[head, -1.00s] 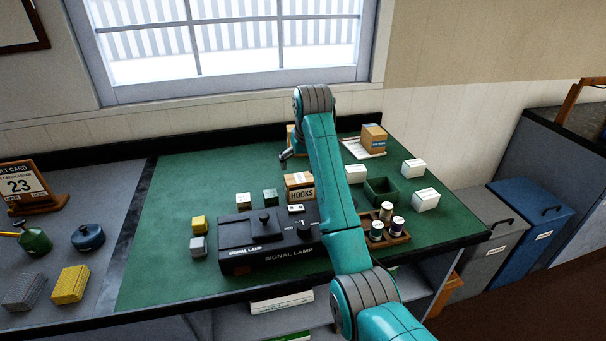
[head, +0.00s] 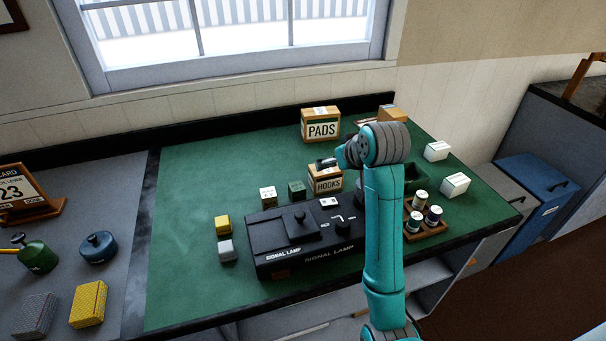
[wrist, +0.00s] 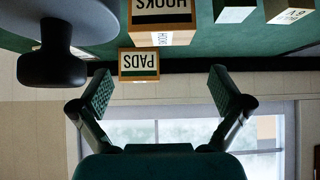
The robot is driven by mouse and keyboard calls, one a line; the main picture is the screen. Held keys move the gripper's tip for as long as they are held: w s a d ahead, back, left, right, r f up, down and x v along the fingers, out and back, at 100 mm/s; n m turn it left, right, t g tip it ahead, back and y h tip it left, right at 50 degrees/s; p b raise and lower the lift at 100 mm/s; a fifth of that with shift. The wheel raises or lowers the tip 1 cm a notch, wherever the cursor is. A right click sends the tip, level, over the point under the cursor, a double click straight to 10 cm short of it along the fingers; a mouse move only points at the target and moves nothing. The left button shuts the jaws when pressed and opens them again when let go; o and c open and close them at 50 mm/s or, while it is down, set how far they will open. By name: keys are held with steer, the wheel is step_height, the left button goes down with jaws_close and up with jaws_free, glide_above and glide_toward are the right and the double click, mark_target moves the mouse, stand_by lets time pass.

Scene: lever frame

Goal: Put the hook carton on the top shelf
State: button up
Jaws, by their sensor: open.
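The hook carton (head: 325,184) is a tan box with a HOOKS label. It stands on the green bench top behind the signal lamp, and it shows upside down at the top of the wrist view (wrist: 163,10). My gripper (head: 326,163) is just above and behind the carton's top in the head view, partly hidden by my wrist. In the wrist view my gripper (wrist: 163,93) is open, with nothing between its fingers. Open shelving (head: 425,274) shows under the bench front, partly behind my arm. I cannot tell which level is the top shelf.
A PADS carton (head: 320,125) stands behind the hook carton. The black signal lamp box (head: 305,238) lies in front, and small blocks stand to the left. A rack of spools (head: 424,228) and white boxes (head: 455,185) are at right.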

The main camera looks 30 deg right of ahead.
mark_target(326, 170)
steer(key=shift+s+f+x, duration=0.1)
steer(key=shift+f+x, duration=0.05)
steer(key=shift+x, duration=2.5)
steer(key=shift+s+f+x, duration=0.1)
steer(key=shift+x, duration=2.5)
steer(key=shift+a+r, duration=0.15)
steer(key=shift+a, duration=0.05)
steer(key=c, duration=1.2)
